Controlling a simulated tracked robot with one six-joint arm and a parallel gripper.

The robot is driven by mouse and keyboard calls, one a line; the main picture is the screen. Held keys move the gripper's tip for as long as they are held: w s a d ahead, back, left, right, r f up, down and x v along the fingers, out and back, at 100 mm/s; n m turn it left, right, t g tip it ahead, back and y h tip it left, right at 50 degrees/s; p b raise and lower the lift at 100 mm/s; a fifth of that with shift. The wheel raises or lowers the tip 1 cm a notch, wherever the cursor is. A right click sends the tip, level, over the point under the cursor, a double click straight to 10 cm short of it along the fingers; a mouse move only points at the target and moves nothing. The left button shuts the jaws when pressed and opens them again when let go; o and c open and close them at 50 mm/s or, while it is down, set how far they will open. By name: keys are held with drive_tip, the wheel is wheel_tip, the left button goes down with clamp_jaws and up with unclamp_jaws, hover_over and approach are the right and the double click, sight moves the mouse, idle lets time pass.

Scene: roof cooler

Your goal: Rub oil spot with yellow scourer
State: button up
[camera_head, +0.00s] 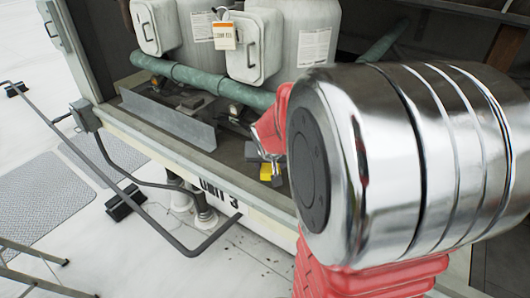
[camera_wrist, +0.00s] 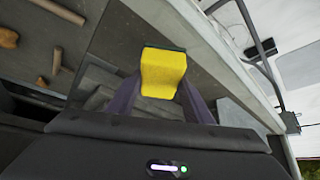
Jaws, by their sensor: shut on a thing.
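The yellow scourer (camera_wrist: 163,72), with a dark edge at its far end, sits between the two fingers of my gripper (camera_wrist: 160,88) in the wrist view. My gripper is shut on it. In the head view the scourer (camera_head: 266,172) shows as a small yellow patch at the front of the unit's floor, partly hidden by my gripper (camera_head: 271,160) and arm. It is low over the grey floor; I cannot tell whether it touches. I cannot make out the oil spot in either view.
A green pipe (camera_head: 205,80) runs across the unit below grey housings with tags. An upright metal strip (camera_head: 165,118) stands left of my gripper. Brown pieces (camera_wrist: 57,61) lie on the floor. The unit's front edge (camera_head: 160,150) and a dark rail (camera_head: 190,248) are close by.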

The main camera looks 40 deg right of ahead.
drive_tip(key=shift+f, duration=2.25)
drive_tip(key=shift+d+f, duration=0.1)
drive_tip(key=shift+f, duration=0.15)
drive_tip(key=shift+w+d, duration=0.35)
drive_tip(key=shift+d, duration=0.15)
drive_tip(key=shift+c, duration=0.4)
drive_tip(key=shift+w+d, duration=0.2)
drive_tip(key=shift+d, duration=0.7)
drive_tip(key=shift+w+d, duration=0.2)
drive_tip(key=shift+d, duration=0.65)
drive_tip(key=shift+w+d, duration=0.25)
drive_tip(key=shift+d, duration=0.35)
drive_tip(key=shift+w+d, duration=0.2)
drive_tip(key=shift+d, duration=0.5)
drive_tip(key=shift+s+a, duration=0.3)
drive_tip(key=shift+a, duration=0.25)
drive_tip(key=shift+s+a, duration=0.15)
drive_tip(key=shift+a, duration=0.5)
drive_tip(key=shift+s+a, duration=0.15)
drive_tip(key=shift+a, duration=0.5)
drive_tip(key=shift+s+a, duration=0.3)
drive_tip(key=shift+a, duration=0.6)
drive_tip(key=shift+s+a, duration=0.25)
drive_tip(key=shift+a, duration=0.6)
drive_tip(key=shift+a+r, duration=0.1)
drive_tip(key=shift+w+r, duration=0.15)
drive_tip(key=shift+r, duration=3.75)
